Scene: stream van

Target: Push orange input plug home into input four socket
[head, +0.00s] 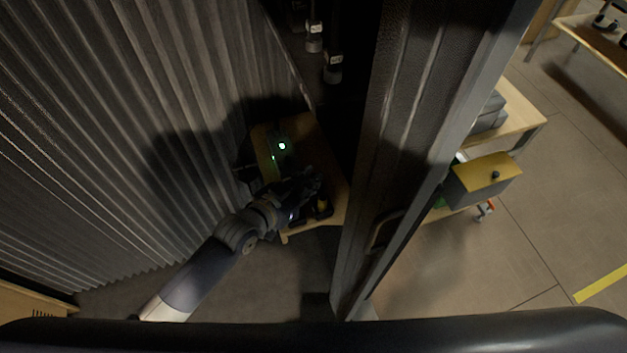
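My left gripper (308,185) reaches in from the lower left over a small wooden table (333,178). It is dark and small here, and I cannot tell whether its fingers are open or shut, or whether they hold anything. A dark device (277,140) with lit green lights stands on the table beyond the gripper. A small dark object with a yellow part (322,206) is close beside the gripper, at the table's near right. I cannot make out the orange input plug or the input four socket. My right gripper is out of view.
Grey corrugated walls (180,110) stand to the left, and a ribbed post (400,130) to the right, close around the table. Dark items with white labels (333,66) hang beyond. Right of the post are a yellow-topped box (487,178) and open floor (490,265).

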